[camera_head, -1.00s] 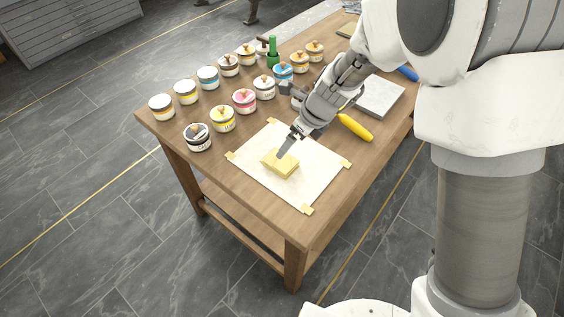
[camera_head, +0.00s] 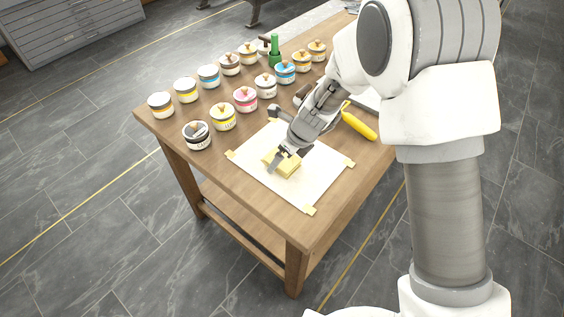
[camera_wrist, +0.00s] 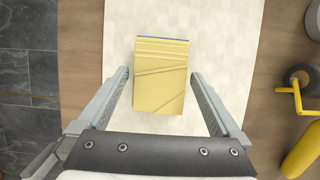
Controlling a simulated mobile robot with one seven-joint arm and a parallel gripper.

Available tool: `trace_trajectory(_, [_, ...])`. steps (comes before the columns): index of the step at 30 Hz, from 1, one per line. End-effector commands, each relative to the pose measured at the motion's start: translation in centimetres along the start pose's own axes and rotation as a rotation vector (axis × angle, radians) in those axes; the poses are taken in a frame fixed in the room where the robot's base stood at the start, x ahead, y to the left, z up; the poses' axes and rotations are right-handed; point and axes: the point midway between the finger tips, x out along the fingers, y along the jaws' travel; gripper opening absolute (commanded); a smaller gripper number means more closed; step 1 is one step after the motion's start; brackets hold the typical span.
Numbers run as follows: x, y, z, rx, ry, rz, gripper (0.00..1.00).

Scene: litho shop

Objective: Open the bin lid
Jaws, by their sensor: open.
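No bin and no lid show in either view. A pale yellow block with scored lines on its top (camera_wrist: 160,98) lies on a taped white sheet (camera_wrist: 230,30); the block is also in the head view (camera_head: 290,169), partly hidden by my gripper. My gripper (camera_wrist: 160,75) is open above the block. In the wrist view one finger is to the left of the block and the other to its right, with a gap on each side. Nothing is held. I cannot tell how far the fingertips are above the sheet.
Several ink jars, one of them with a pink label (camera_head: 245,100), stand in rows on the left and back of the wooden table (camera_head: 245,203). A yellow-handled roller (camera_head: 359,126) lies right of the sheet. A green bottle (camera_head: 274,50) stands at the back. Grey drawers (camera_head: 75,25) stand far left.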

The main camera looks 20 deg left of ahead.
Motion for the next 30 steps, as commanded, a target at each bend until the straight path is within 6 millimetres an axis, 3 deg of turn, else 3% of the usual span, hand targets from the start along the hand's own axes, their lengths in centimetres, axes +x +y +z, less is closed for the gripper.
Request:
trace_trajectory(24, [0.4, -0.01, -0.2, 0.0, 0.0, 0.0, 1.0])
trace_trajectory(26, [0.4, -0.01, -0.2, 0.0, 0.0, 0.0, 0.93])
trace_trajectory(30, [0.39, -0.01, -0.2, 0.0, 0.0, 0.0, 0.68])
